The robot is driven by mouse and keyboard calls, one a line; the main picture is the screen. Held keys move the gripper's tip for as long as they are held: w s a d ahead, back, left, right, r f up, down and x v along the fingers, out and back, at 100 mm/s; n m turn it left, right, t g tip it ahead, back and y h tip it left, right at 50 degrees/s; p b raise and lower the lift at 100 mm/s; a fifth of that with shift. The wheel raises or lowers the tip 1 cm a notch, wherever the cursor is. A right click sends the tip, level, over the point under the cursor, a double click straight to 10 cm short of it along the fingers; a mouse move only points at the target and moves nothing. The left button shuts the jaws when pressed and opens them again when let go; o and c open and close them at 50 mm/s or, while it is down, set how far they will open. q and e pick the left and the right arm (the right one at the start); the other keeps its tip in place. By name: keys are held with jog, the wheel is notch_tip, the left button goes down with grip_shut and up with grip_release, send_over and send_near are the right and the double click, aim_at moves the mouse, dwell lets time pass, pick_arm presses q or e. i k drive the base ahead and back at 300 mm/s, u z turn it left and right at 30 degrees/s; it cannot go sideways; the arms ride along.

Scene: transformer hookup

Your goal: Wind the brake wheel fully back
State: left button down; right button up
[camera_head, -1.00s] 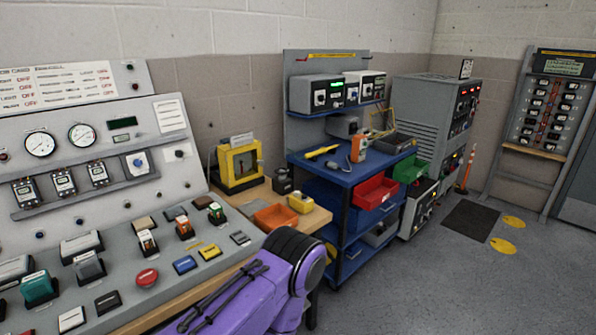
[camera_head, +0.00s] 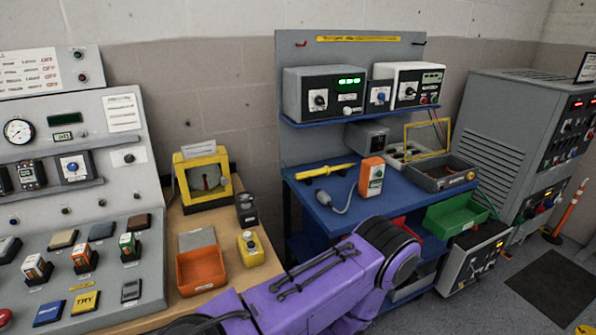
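I cannot make out a brake wheel anywhere in the head view. A purple arm link of mine crosses the lower middle of the picture and hides part of the blue bench and the floor. Neither of my grippers shows, so I cannot see what they hold.
A grey control console (camera_head: 100,205) stands at the left. A blue bench (camera_head: 318,207) and grey cabinet (camera_head: 500,135) stand right.

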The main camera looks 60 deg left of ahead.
aim_at(245, 199)
jog(key=i, duration=1.5)
jog(key=u, duration=1.95)
